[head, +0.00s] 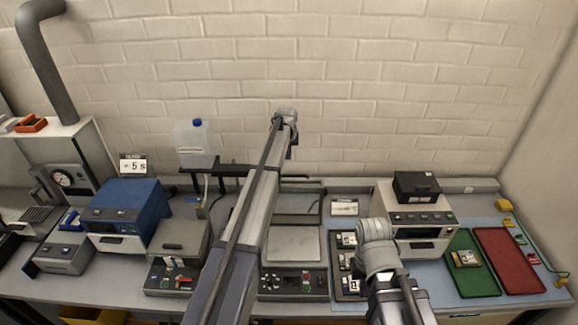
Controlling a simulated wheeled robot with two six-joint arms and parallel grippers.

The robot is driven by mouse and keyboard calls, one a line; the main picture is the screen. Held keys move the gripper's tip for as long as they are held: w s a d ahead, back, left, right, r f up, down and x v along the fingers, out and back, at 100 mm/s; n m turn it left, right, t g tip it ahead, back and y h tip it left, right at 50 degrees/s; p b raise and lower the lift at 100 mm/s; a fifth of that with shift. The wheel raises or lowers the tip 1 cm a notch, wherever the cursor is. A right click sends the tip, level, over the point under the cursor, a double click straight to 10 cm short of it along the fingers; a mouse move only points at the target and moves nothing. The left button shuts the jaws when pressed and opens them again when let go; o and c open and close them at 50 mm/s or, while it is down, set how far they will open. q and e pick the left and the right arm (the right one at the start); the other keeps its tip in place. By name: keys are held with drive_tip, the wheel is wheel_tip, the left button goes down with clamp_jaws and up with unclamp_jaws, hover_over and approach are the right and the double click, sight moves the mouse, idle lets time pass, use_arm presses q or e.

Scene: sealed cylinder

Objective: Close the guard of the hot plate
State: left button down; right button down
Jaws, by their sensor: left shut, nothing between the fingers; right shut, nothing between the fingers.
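The hot plate (294,245) stands at the middle of the bench, with a pale square top and a dark control panel (305,283) at its front. Behind its top a dark-edged, see-through panel, which looks like the guard (298,207), stands raised, and the plate is uncovered. My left arm runs up from the bottom past the hot plate's left side and hides part of it and of the guard's left edge. My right arm stands at the lower right of the hot plate. I cannot make out either gripper; the arm links hide them or they are outside the picture.
A grey device (178,262) with coloured controls stands left of the hot plate. A tray of labelled items (348,265) lies right of it, beside a white instrument (415,220). A water canister (193,145) stands behind. Green (472,277) and red (508,262) trays lie far right.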

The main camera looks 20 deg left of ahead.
use_arm(q)
drive_tip(key=d+b+x, duration=0.1)
drive_tip(key=b+x, duration=0.9)
drive_tip(key=x, duration=0.1)
drive_tip(key=s+r+p, duration=0.1)
drive_tip(key=s, duration=0.1)
drive_tip(key=s+r+p, duration=0.1)
drive_tip(key=shift+s+r, duration=0.2)
drive_tip(key=shift+s, duration=0.15)
drive_tip(key=shift+s+a, duration=0.1)
